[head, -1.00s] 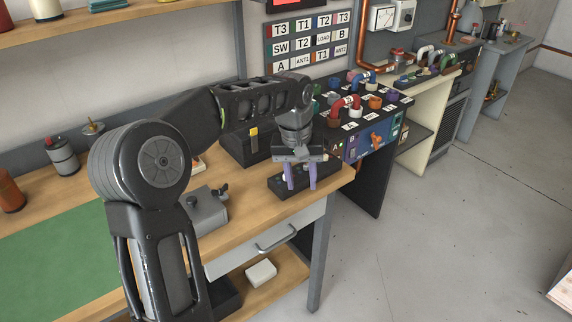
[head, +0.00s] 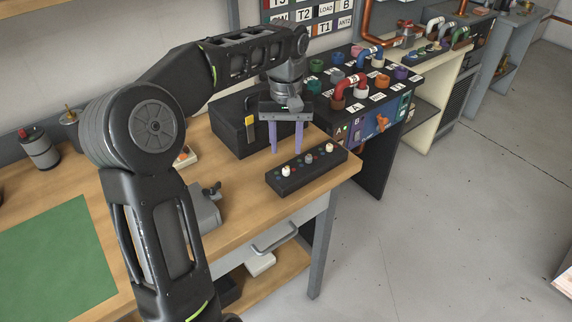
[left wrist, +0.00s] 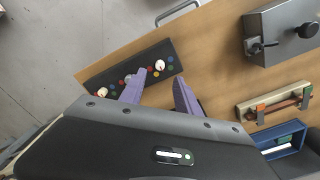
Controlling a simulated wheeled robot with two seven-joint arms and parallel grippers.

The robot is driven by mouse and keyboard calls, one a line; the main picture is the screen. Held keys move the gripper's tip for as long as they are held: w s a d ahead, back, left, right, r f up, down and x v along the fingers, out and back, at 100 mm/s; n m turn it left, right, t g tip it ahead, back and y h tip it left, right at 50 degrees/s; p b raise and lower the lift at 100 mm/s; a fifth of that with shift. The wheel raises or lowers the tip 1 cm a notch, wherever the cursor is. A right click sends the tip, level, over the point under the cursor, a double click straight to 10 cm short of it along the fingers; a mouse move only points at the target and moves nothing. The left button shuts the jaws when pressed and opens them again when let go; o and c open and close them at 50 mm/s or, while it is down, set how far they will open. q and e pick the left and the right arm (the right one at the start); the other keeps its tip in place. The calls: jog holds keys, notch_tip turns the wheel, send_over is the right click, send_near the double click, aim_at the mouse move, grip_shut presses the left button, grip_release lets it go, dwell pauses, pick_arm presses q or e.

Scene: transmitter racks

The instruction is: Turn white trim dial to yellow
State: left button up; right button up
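A black dial panel (head: 300,176) lies near the bench's front right corner. It has a white dial (head: 286,171) at its left end, a grey dial (head: 309,158) in the middle and another white dial (head: 329,148) at its right end. Small coloured dots surround the dials. In the left wrist view the panel (left wrist: 116,72) shows a white dial (left wrist: 159,65) and another white dial (left wrist: 102,92); a finger partly hides the middle. Which white dial is the trim one cannot be read. My left gripper (head: 286,150) is open and empty, its purple fingers pointing down above and behind the panel.
A black case (head: 232,136) stands just behind my left gripper. A grey box with a knob (head: 204,208) sits left of the panel. A patch panel with coloured connectors (head: 362,98) stands beyond the bench's right end. The bench front edge is close to the dial panel.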

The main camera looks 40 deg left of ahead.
aim_at(286, 169)
pick_arm(q)
notch_tip(286, 169, down, 2)
jog(key=shift+f+b, duration=0.25)
jog(key=shift+b, duration=0.3)
jog(key=shift+f, duration=2.25)
jog(key=shift+c, duration=0.2)
grip_shut()
